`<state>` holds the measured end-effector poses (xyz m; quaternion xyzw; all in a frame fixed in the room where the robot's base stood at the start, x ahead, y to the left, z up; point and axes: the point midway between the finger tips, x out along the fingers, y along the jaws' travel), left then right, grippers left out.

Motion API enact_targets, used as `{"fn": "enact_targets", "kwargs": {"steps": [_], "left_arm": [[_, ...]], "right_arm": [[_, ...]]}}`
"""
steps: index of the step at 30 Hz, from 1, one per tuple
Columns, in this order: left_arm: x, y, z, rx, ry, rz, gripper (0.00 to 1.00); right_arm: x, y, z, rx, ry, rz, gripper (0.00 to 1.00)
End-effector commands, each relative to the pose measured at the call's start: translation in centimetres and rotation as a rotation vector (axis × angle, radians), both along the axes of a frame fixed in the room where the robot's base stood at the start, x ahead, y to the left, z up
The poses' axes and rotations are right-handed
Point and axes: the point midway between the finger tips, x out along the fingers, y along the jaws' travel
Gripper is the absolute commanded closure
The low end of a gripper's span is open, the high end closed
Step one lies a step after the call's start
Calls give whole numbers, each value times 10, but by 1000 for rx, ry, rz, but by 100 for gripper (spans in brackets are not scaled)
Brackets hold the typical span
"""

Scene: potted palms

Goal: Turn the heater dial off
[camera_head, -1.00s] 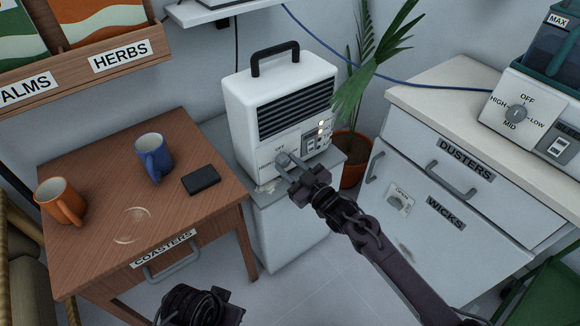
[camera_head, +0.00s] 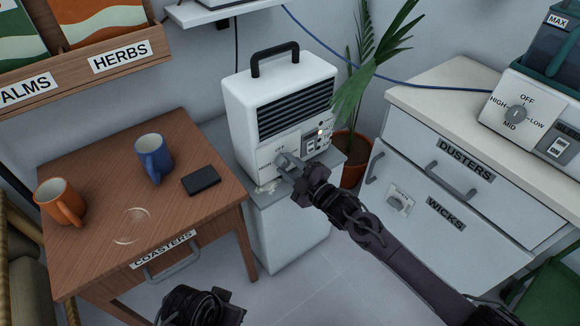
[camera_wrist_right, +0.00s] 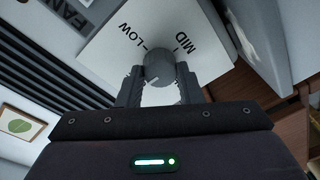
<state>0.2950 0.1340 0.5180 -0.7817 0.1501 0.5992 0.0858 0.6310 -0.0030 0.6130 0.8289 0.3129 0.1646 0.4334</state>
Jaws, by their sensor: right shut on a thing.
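The white heater (camera_head: 262,100) with a black top handle and dark grille stands on a grey cabinet. Its grey dial (camera_wrist_right: 159,67) is on a white plate at the lower front. My right gripper (camera_head: 289,165) is shut on the dial, with one finger on each side in the right wrist view. The words LOW and MID show on the plate there, and OFF shows above the gripper in the head view. The dial's pointer setting is hard to read. My left gripper (camera_head: 203,306) is at the bottom edge, away from the heater; its fingers are not clear.
A wooden table (camera_head: 100,235) on the left holds an orange mug (camera_head: 60,200), a blue mug (camera_head: 153,158) and a black slab (camera_head: 201,180). A potted palm (camera_head: 352,150) stands right of the heater. A similar dial (camera_head: 515,117) is on the appliance at right.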

Motion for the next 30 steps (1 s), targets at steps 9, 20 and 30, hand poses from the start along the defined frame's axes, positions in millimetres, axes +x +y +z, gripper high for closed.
{"fn": "enact_targets", "kwargs": {"steps": [9, 20, 30], "left_arm": [[0, 1, -1, 4, 2, -1, 64], [-1, 2, -1, 7, 2, -4, 64], [0, 2, -1, 7, 1, -4, 64]], "right_arm": [[0, 0, -1, -29, -17, 0, 90], [0, 0, -1, -28, -17, 0, 56], [0, 0, 0, -26, -18, 0, 45]]}}
